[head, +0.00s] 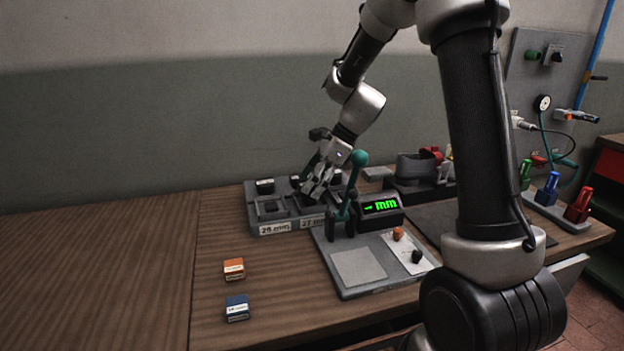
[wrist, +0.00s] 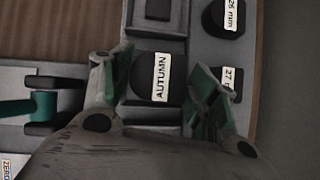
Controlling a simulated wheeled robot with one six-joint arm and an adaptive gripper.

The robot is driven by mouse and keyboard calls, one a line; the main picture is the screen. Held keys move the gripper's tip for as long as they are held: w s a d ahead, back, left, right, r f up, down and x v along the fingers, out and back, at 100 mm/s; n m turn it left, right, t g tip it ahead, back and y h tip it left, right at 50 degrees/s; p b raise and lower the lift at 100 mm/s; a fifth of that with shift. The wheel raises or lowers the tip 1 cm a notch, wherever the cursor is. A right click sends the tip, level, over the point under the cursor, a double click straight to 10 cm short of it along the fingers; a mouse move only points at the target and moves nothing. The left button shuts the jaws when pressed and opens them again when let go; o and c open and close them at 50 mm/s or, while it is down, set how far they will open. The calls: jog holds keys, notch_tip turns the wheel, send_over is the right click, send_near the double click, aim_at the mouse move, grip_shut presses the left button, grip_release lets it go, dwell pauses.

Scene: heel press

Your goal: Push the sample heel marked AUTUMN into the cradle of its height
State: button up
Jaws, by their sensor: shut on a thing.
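The dark sample heel marked AUTUMN (wrist: 160,78) shows in the wrist view between the two green-lined fingers of my gripper (wrist: 162,88), which is shut on it. It is at the front row of the grey cradle block (head: 258,212), in the column whose front label reads 27 mm (head: 313,222). I cannot tell how deep it sits. In the head view my gripper (head: 318,188) is low over the block and hides the heel. The front cradle (head: 271,208) above the 28 mm label is empty.
Dark labelled pieces (wrist: 225,16) stand in the back row. Close on the right is a gauge with a green lever (head: 358,158) and a display (head: 380,206) reading "- mm". An orange block (head: 234,268) and a blue block (head: 237,307) lie in front; the table's left is clear.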

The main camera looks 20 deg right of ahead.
jog(key=shift+f, duration=0.15)
jog(key=shift+f, duration=0.65)
jog(key=shift+s+f, duration=0.1)
jog(key=shift+f, duration=0.15)
dwell(1.2)
jog(key=o, duration=1.5)
jog(key=shift+o, duration=0.2)
jog(key=shift+r, duration=0.1)
jog(key=shift+r, duration=3.5)
